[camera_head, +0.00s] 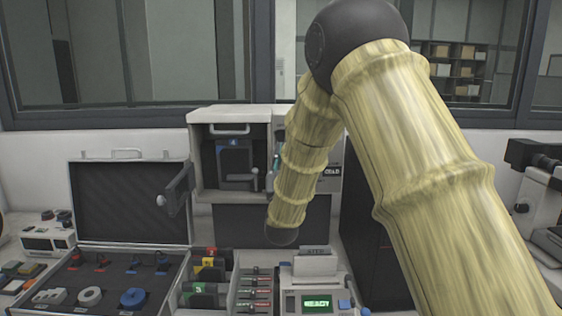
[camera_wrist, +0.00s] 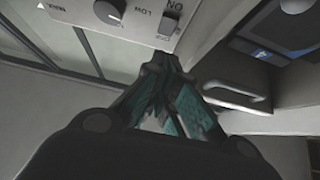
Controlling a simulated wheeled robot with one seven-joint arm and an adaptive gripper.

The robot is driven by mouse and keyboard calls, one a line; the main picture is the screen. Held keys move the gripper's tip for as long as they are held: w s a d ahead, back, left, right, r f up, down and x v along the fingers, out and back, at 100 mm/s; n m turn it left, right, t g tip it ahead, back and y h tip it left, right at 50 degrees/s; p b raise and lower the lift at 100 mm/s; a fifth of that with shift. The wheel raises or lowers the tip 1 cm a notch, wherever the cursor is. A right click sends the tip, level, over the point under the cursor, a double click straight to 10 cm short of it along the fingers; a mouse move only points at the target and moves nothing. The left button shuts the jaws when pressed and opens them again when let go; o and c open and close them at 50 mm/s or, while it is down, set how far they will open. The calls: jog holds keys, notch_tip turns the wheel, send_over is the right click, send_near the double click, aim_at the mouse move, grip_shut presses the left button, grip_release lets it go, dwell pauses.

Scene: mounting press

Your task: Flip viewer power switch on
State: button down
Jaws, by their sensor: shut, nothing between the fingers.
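A light panel (camera_wrist: 140,18) shows in the wrist view, with a dark round knob (camera_wrist: 108,11) near the word LOW and a small grey switch (camera_wrist: 168,24) near the word ON. The panel looks to be on the white cabinet (camera_head: 238,113) in the head view, mostly behind my arm. My gripper (camera_wrist: 164,62) has teal-padded fingers drawn together at the tips. The tips are close below the switch; I cannot tell whether they touch the panel. In the head view only a little teal of the gripper shows beside my arm.
A metal handle (camera_wrist: 235,97) is close to the right of my fingers in the wrist view. In the head view, an open case (camera_head: 130,240) stands at left, a device with a READY display (camera_head: 317,303) at front, and a microscope (camera_head: 540,190) at right.

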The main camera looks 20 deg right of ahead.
aim_at(281, 131)
jog(key=shift+w+d+r+p, duration=0.3)
jog(key=shift+w+p, duration=0.1)
jog(key=shift+w, duration=0.6)
jog(key=shift+w+d+r+p, duration=0.25)
jog(key=shift+w+d+p, duration=0.1)
jog(key=shift+w, duration=0.65)
jog(key=shift+w+d+r+p, duration=0.25)
jog(key=shift+w+p, duration=0.15)
jog(key=shift+w, duration=0.6)
jog(key=shift+f, duration=0.1)
